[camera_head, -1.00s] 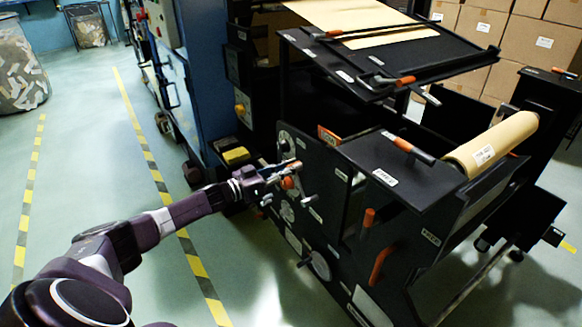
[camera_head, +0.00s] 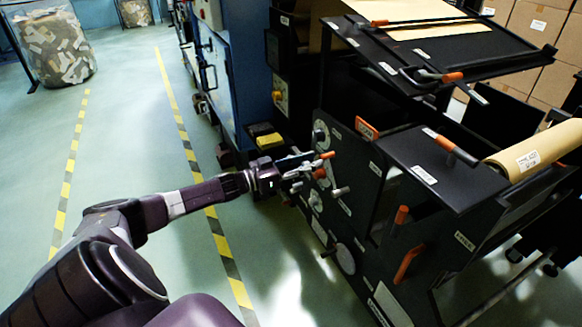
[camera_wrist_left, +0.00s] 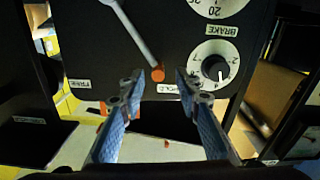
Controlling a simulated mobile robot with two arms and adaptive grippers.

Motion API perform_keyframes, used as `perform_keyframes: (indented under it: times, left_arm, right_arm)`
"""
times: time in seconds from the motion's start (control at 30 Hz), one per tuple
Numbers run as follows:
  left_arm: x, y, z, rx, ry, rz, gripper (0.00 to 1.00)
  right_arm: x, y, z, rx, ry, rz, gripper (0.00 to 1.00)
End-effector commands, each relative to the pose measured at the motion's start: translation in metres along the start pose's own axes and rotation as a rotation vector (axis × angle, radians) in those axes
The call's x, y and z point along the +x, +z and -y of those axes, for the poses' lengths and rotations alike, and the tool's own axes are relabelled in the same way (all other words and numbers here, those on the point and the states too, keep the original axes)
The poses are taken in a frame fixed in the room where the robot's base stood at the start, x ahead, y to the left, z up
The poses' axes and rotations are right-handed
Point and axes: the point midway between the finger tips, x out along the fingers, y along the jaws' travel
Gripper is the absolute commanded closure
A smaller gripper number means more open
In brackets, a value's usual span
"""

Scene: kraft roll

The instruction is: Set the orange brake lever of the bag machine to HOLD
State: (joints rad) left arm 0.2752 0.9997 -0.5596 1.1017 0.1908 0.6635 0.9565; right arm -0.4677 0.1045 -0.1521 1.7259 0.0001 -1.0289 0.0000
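In the left wrist view the brake lever is a grey rod (camera_wrist_left: 134,35) slanting down to an orange end (camera_wrist_left: 157,74), on a black panel with a BRAKE label (camera_wrist_left: 221,30). The orange end lies just left of the partly hidden HOLD label (camera_wrist_left: 177,89). My left gripper (camera_wrist_left: 156,82) is open, one finger on each side of the orange end; I see no grip on it. In the head view my left gripper (camera_head: 300,168) is at the machine's side panel, near two orange parts; I cannot tell which is the lever's. My right gripper is not in view.
A black dial with a white scale (camera_wrist_left: 213,68) sits right of the lever in the wrist view. Orange handles (camera_head: 408,262) stick out lower on the machine. The kraft roll (camera_head: 535,150) is at the right. Green floor (camera_head: 130,150) is clear at the left.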

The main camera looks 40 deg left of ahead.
Motion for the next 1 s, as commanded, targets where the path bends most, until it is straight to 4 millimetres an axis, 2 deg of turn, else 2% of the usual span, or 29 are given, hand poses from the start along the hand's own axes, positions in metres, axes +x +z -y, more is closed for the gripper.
perform_keyframes:
  times: [0.2, 0.43, 0.63, 1.0]
  left_arm:
    - [-0.036, 0.002, 0.001, -0.001, -0.001, 0.005, 0.69]
    - [-0.061, 0.001, 0.001, 0.000, -0.002, 0.003, 0.69]
    - [-0.070, 0.000, 0.001, 0.001, 0.000, 0.001, 0.69]
    - [-0.071, 0.000, 0.001, 0.001, -0.001, 0.000, 0.69]
  right_arm:
    - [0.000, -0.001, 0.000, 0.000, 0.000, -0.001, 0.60]
    - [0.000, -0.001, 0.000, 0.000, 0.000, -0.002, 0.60]
    - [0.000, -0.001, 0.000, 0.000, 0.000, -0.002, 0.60]
    - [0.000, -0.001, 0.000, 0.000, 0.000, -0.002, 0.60]
